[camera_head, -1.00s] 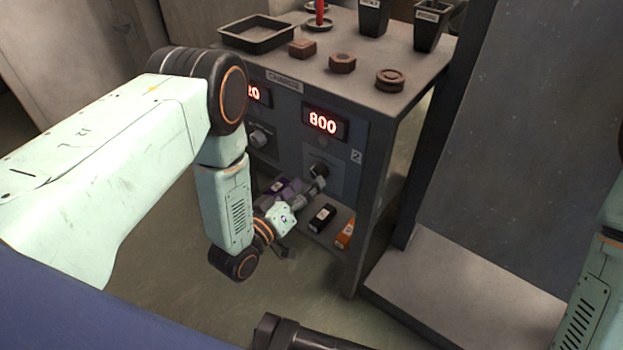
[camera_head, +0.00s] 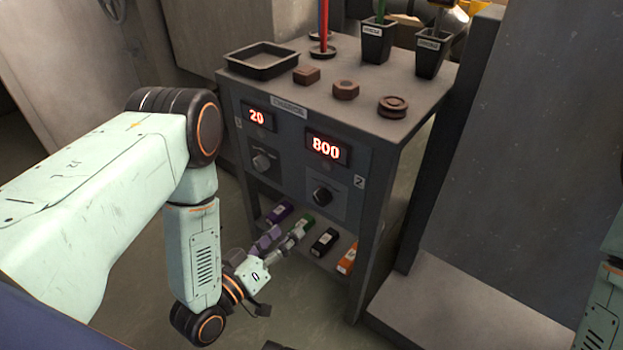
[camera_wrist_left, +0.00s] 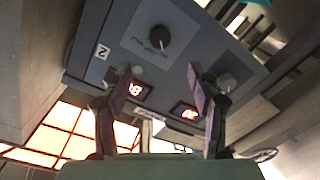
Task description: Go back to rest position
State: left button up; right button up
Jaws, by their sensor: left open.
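My left gripper (camera_head: 281,240) is in front of the lower part of the grey control cabinet (camera_head: 301,206), below its two knobs. It is open and empty; in the left wrist view its two fingers (camera_wrist_left: 160,92) stand wide apart with the cabinet's front panel beyond. The right knob (camera_head: 322,195) and the left knob (camera_head: 262,162) are clear of the fingers. The displays above them read 800 (camera_head: 326,148) and 20 (camera_head: 257,117). Part of my right arm shows at the right edge; its gripper is not visible.
On the cabinet top are a black tray (camera_head: 236,68), several brown metal pieces (camera_head: 346,89) and two dark cups (camera_head: 376,46). Coloured boxes, including a black one (camera_head: 324,242) and an orange one (camera_head: 348,260), lie on the low shelf. A grey block stands at the right. Floor in front is free.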

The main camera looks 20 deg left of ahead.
pick_arm(q)
jog(key=s+a+f+m+g+y+p, duration=0.1)
jog(key=s+f+m+g+y+p, duration=0.15)
jog(key=s+f+g, duration=0.75)
jog(key=s+r+g+y+p, duration=0.1)
jog(key=s+r+g+p, duration=0.1)
jog(key=s, duration=0.6)
jog(key=s+a+r+g+y+p, duration=0.1)
jog(key=s+r+g+p, duration=0.2)
jog(key=s, duration=0.5)
notch_tip(320, 180, up, 3)
jog(key=shift+a+f+g, duration=0.15)
jog(key=shift+a+g, duration=0.15)
jog(key=shift+g, duration=0.5)
